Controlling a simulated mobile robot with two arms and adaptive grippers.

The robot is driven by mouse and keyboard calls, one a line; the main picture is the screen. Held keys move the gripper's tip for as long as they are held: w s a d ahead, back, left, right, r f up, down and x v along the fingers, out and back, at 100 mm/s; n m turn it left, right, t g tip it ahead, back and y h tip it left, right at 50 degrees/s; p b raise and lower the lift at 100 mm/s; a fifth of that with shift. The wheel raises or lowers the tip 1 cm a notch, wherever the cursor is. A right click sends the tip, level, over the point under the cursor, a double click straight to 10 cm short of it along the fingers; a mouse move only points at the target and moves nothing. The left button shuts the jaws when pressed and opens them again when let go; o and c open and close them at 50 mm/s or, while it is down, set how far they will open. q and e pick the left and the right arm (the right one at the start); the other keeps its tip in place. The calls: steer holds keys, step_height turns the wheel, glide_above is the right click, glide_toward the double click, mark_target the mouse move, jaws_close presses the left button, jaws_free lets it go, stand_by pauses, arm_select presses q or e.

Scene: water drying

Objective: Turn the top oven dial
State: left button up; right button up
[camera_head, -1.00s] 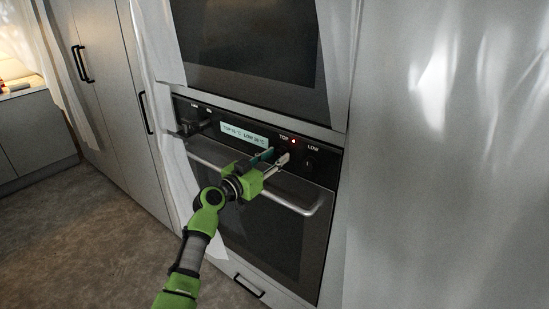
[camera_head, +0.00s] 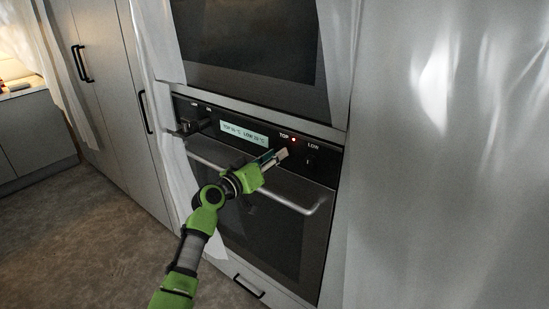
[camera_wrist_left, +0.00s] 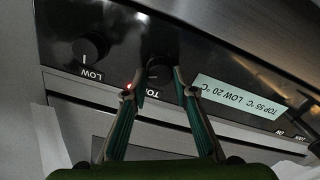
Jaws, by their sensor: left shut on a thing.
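The top oven dial (camera_wrist_left: 158,72) is a dark round knob by the TOP label, with a small red light lit beside it. My left gripper (camera_head: 281,153) reaches the panel from below. In the left wrist view its two fingers (camera_wrist_left: 160,82) sit on either side of the top dial, shut on it. In the head view the fingers hide most of that dial. The oven display (camera_head: 244,133) is lit; in the left wrist view it seems to read TOP 55 °C and LOW 20 °C. My right gripper is not in view.
The low dial (camera_wrist_left: 90,48) stands beside the top dial on the same panel. The oven door handle (camera_head: 283,202) runs just below my left gripper. A black fixture (camera_head: 192,127) projects at the panel's left end. Pale cabinet doors stand at left.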

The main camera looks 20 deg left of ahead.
arm_select(q)
steer(key=shift+n+p, duration=1.4)
steer(key=shift+n, duration=5)
steer(key=o, duration=1.1)
steer(key=v, duration=1.2)
steer(key=shift+a, duration=0.1)
